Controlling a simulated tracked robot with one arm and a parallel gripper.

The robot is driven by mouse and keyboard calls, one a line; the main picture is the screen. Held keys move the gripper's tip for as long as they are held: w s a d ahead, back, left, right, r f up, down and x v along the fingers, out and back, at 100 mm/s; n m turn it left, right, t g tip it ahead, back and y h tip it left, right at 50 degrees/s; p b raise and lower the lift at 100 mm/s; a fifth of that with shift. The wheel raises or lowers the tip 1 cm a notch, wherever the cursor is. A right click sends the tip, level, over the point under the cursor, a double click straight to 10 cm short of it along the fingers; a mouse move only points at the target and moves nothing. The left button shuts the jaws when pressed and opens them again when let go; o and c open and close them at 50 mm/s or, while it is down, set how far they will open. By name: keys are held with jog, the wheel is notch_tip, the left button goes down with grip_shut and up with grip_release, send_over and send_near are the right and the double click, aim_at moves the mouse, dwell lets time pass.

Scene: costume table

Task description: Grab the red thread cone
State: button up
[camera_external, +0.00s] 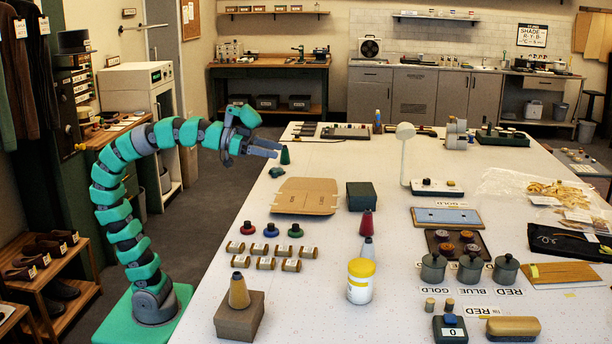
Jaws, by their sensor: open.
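The red thread cone (366,224) stands upright near the middle of the white table (330,235). A grey cone (367,250) stands just in front of it and may hide its lower edge. My gripper (277,149) is above the far left part of the table, well to the left of and behind the red cone. It points right and its jaws are open with nothing between them. A green cone (285,156) appears close beside the fingertips; I cannot tell the gap in depth.
A white jar with a yellow lid (360,281) stands in front of the cones. A dark green box (361,196) is behind them. A tan cone (239,291) stands on a brown block (239,318). A white lamp (405,150) rises behind right.

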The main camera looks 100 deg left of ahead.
jog(key=shift+w, duration=0.15)
jog(key=f+p+x, duration=0.1)
jog(key=p+x, duration=0.4)
jog(key=x, duration=0.2)
jog(key=n+g+y+p, duration=0.2)
jog(key=p, duration=1)
send_near(365, 212)
jog(key=d+r, duration=0.5)
jog(key=r, duration=0.1)
jog(key=a+f+n+y+p, duration=0.1)
jog(key=a+f+p, duration=0.3)
jog(key=f, duration=0.2)
jog(key=x, duration=0.8)
jog(key=shift+a+f, duration=0.2)
jog(key=shift+f, duration=0.1)
jog(key=shift+x, duration=2.4)
jog(key=shift+a+r, duration=0.1)
jog(key=c, duration=1)
